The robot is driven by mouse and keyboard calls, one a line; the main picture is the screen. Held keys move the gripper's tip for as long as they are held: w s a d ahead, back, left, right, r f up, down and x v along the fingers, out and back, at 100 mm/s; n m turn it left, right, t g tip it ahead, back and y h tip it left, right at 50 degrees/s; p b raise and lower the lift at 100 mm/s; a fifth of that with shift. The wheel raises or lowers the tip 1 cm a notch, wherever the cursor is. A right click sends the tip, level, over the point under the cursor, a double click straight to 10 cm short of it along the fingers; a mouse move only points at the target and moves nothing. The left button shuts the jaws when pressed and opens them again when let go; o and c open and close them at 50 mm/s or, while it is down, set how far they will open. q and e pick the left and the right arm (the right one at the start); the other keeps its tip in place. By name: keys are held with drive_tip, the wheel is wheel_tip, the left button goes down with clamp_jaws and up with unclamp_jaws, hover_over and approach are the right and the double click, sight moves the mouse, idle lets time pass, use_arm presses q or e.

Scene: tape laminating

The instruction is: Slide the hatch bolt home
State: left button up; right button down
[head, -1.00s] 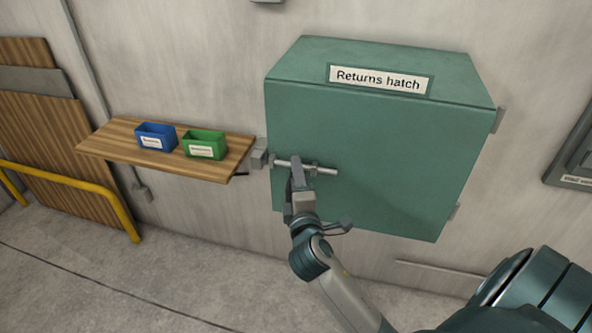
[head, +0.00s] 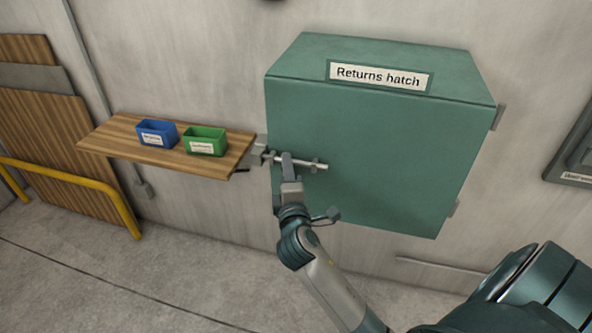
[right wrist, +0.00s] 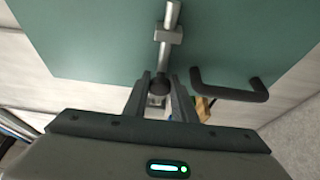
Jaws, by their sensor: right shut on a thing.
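The green returns hatch (head: 380,150) is a box on the wall with its door closed. A silver bolt (head: 307,163) lies across the left side of its door. The bolt's left end reaches the grey keeper (head: 258,152) on the wall; how deep it sits is hidden. My right gripper (head: 287,157) is shut on the bolt's dark knob. In the right wrist view, the fingers (right wrist: 161,84) stand on either side of the knob (right wrist: 160,86), and the rod (right wrist: 172,14) runs through a guide bracket (right wrist: 168,34). My left gripper is out of view.
A wooden shelf (head: 110,137) with a blue bin (head: 157,133) and a green bin (head: 205,141) is left of the hatch. A black handle (right wrist: 230,91) is close beside the fingers in the right wrist view. A yellow rail (head: 75,178) stands far left.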

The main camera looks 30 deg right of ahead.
drive_tip(key=shift+w+a, duration=0.7)
drive_tip(key=shift+s, duration=0.1)
drive_tip(key=c, duration=1.9)
unclamp_jaws()
drive_tip(key=o, duration=0.4)
drive_tip(key=shift+o, duration=0.2)
drive_tip(key=shift+w+a, duration=0.1)
drive_tip(key=shift+w, duration=0.15)
drive_tip(key=shift+s, duration=0.15)
